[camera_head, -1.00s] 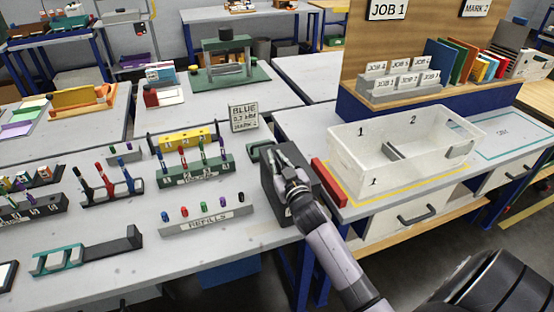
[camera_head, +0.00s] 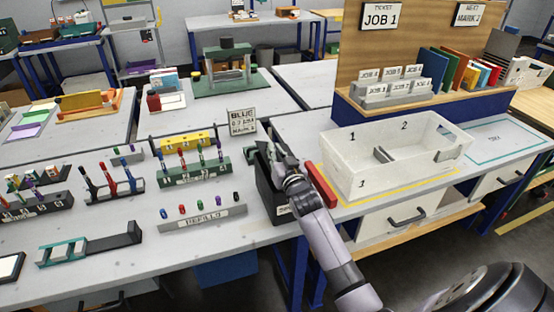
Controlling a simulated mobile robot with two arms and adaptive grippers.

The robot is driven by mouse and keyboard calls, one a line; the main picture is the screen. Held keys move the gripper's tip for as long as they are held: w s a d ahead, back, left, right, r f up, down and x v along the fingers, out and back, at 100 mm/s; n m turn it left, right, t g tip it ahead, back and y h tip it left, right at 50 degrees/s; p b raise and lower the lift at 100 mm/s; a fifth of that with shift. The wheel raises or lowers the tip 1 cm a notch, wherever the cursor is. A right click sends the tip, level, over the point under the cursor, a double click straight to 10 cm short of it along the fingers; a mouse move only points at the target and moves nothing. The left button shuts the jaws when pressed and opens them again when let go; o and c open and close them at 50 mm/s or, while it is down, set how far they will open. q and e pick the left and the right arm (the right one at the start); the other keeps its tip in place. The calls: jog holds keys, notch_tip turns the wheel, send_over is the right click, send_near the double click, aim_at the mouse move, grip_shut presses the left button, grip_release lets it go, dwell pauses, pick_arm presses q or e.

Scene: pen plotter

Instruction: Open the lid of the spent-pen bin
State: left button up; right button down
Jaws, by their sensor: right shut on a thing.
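The spent-pen bin (camera_head: 268,200) is a dark box at the right end of the left bench, with a small pale label low on its front. My right gripper (camera_head: 280,160) is over the bin, shut on its dark lid (camera_head: 263,156). The lid appears tilted up, with the dark inside of the bin showing below it. My gripper and wrist hide much of the lid and the bin's right side, so the exact lid angle cannot be told. My left gripper is out of view.
A red block (camera_head: 321,184) stands close to the right of the bin, beside a white divided tray (camera_head: 345,165). A sign (camera_head: 241,121) stands behind the bin. The refills rack (camera_head: 203,218) and green pen rack (camera_head: 190,175) are to its left.

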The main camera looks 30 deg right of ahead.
jog(key=d+r+m+p, duration=0.2)
jog(key=m, duration=0.1)
jog(key=shift+s+d+r, duration=0.1)
jog(key=shift+s+r, duration=0.15)
jog(key=shift+s+d+r+m, duration=0.1)
jog(key=shift+d+r+m, duration=0.1)
jog(key=shift+d+m, duration=0.2)
jog(key=shift+s+d+r+m+p, duration=0.15)
jog(key=shift+d+m+p, duration=0.15)
jog(key=shift+d+m, duration=0.15)
jog(key=shift+s+d+r+m+p, duration=0.1)
jog(key=shift+d+m+p, duration=0.2)
jog(key=shift+m, duration=0.15)
jog(key=shift+s+d+r+m+b, duration=0.1)
jog(key=shift+s+d+m, duration=0.1)
jog(key=shift+d+m, duration=0.8)
jog(key=shift+s+d+m+b, duration=0.1)
jog(key=shift+s+d+m, duration=0.15)
jog(key=shift+d+m, duration=0.8)
jog(key=shift+s+d+r+m+b, duration=0.1)
jog(key=shift+s+d+m, duration=0.1)
jog(key=shift+d+m, duration=0.8)
jog(key=shift+a+m, duration=0.1)
jog(key=shift+m, duration=0.15)
jog(key=c, duration=1.7)
grip_release()
jog(key=shift+o, duration=0.2)
